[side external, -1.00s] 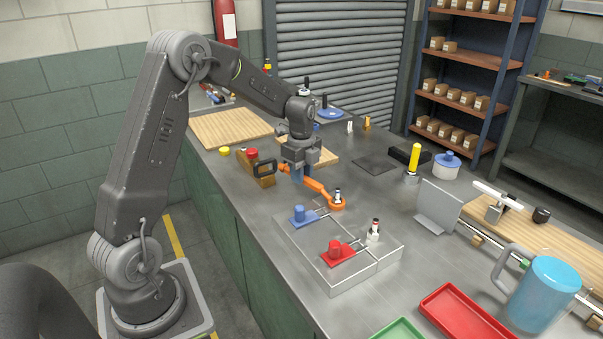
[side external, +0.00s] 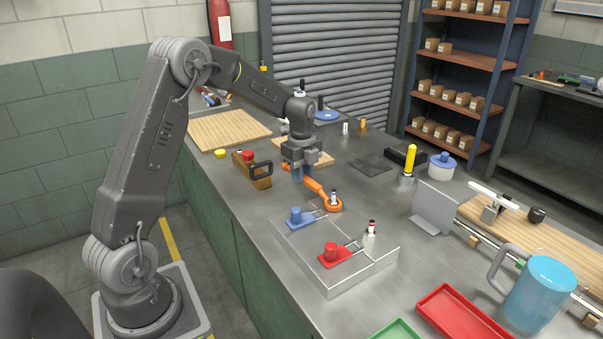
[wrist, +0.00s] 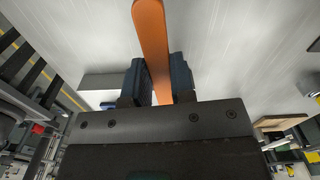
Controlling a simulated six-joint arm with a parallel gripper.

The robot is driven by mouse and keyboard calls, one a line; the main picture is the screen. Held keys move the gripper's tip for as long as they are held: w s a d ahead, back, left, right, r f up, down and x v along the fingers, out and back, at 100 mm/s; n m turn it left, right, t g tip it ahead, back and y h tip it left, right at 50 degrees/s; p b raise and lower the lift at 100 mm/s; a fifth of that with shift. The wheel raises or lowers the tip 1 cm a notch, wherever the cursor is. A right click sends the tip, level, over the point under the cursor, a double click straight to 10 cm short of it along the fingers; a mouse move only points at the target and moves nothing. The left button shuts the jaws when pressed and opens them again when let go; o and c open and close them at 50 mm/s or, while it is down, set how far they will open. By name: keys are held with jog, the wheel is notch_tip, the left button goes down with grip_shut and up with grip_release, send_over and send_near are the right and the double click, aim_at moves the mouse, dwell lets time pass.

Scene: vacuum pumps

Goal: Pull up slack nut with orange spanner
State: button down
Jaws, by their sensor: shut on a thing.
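My gripper (side external: 307,174) is shut on the handle of the orange spanner (side external: 331,204). In the wrist view the spanner handle (wrist: 152,45) runs between the two dark fingers (wrist: 159,85). The spanner's ring end is at a small post with a dark and white top (side external: 334,195), at the back of the grey metal block (side external: 340,283). The ring appears to be around this post, but I cannot tell whether it is seated on a nut. A blue part (side external: 296,217) and a red part (side external: 331,252) sit on the block.
A grey angled plate (side external: 436,205), a yellow-handled tool (side external: 409,163) and a blue mug (side external: 538,293) are to the right. A red tray (side external: 470,315) lies in front. Bare bench lies right of the block.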

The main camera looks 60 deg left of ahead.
jog(key=shift+w+r, duration=0.25)
jog(key=shift+r, duration=0.1)
jog(key=shift+r, duration=0.7)
jog(key=shift+a, duration=0.1)
jog(key=shift+s+m, duration=0.25)
jog(key=shift+m, duration=0.05)
dwell(0.5)
jog(key=shift+r, duration=0.15)
jog(key=shift+r, duration=0.45)
